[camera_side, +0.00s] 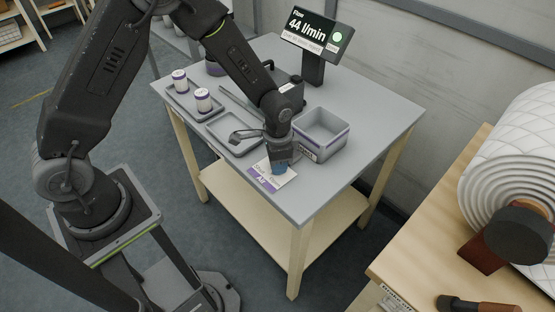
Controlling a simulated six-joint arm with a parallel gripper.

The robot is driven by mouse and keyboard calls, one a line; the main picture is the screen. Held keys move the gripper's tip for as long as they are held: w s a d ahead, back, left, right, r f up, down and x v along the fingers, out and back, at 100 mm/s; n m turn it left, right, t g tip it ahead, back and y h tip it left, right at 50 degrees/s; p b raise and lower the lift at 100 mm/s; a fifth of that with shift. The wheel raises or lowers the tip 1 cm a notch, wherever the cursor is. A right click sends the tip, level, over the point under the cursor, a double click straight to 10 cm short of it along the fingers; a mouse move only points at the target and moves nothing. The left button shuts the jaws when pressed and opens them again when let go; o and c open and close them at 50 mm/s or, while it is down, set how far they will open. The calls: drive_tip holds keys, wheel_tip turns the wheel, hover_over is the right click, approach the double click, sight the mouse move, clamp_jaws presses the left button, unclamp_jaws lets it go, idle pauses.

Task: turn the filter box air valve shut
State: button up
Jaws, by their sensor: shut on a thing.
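My gripper (280,160) points down at the front of the grey table. It is shut on a small blue part (280,168), seemingly the air valve's handle; the fingers hide most of it, so I cannot tell its angle. The blue part stands at the back edge of a white and purple plate (266,183) lettered "Shut" and "Air". A display (317,35) at the back of the table reads "44 l/min" and has a round green light. I cannot make out the filter box clearly.
A grey open bin (337,142) with a purple stripe stands close right of my gripper. A wooden bench (400,262) with a large white roll (520,150) is at right.

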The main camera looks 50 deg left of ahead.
drive_tip(key=m, duration=0.5)
drive_tip(key=shift+m, duration=2.5)
drive_tip(key=o, duration=0.9)
drive_tip(key=shift+r, duration=0.1)
wheel_tip(320, 180, up, 14)
drive_tip(key=shift+s+f, duration=0.15)
